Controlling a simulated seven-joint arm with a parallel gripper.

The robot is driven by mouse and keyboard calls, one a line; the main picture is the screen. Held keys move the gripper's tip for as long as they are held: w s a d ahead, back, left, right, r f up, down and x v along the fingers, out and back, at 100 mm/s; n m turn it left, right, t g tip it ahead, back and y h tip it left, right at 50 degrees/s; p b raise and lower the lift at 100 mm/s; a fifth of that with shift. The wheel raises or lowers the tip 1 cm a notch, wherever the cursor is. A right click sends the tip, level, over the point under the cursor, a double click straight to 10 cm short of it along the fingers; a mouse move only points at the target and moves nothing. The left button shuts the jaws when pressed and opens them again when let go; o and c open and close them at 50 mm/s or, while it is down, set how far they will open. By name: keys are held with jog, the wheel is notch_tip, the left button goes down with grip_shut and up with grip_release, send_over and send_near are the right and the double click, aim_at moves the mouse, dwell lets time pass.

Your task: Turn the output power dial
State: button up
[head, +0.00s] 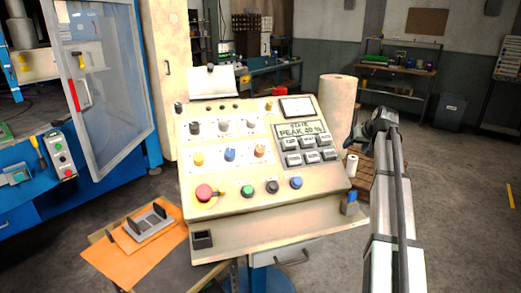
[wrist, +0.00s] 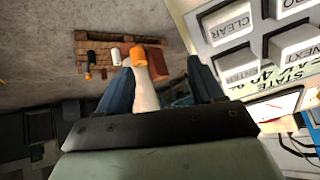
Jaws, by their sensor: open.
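A sloped cream control panel (head: 180,143) stands in the middle of the head view. Its upper row has a dark dial (head: 194,127) and two grey dials; the row below has a yellow dial (head: 198,158), a blue dial (head: 230,154) and an orange dial (head: 260,151). Labels are too small to tell which is output power. The display (head: 300,129) reads PEAK 40 %. My gripper (head: 376,122) is beyond the panel's right edge, clear of all dials. In the wrist view, its two blue fingers (wrist: 162,78) are apart, and no dial shows.
Keypad keys (wrist: 232,24) show at the right of the wrist view. Red (head: 204,193), green and blue buttons line the panel's lower part. A paper roll (head: 338,105) stands behind, near my gripper. A wooden pallet (wrist: 92,52) with small items lies on the floor.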

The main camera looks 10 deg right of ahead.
jog(key=a+r+n+g, duration=0.1)
jog(key=a+r+n, duration=0.15)
jog(key=a, duration=0.65)
jog(key=a+r+n+g, duration=0.1)
jog(key=a+r, duration=0.3)
jog(key=a, duration=0.6)
jog(key=n+g, duration=0.1)
jog(key=n, duration=0.2)
send_near(260, 148)
jog(key=x, duration=1)
jog(key=shift+f, duration=0.15)
jog(key=c, duration=1.1)
jog(key=shift+o, duration=0.2)
